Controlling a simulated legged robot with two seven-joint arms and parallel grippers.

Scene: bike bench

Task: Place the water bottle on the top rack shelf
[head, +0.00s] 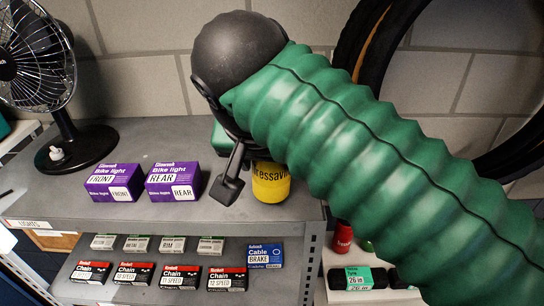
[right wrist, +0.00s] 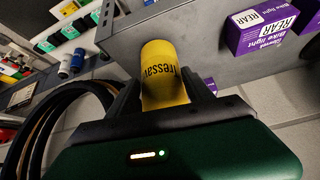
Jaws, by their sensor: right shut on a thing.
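The yellow water bottle (head: 271,186) with dark lettering is at the right end of the grey top rack shelf (head: 130,218). My right gripper (head: 248,178) is shut on it, one dark finger showing at its left. My green arm hides the bottle's upper part. In the right wrist view the bottle (right wrist: 165,72) sits between both fingers of the gripper (right wrist: 165,93). The bottle's base is over or on the shelf; I cannot tell whether it touches. My left gripper is not in view.
Two purple bike light boxes (head: 114,183) (head: 173,182) stand left of the bottle. A black fan (head: 45,70) is at the far left. Chain boxes (head: 180,277) and a blue cable box (head: 264,256) are on the shelf below. Tyres (head: 365,40) hang at the right.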

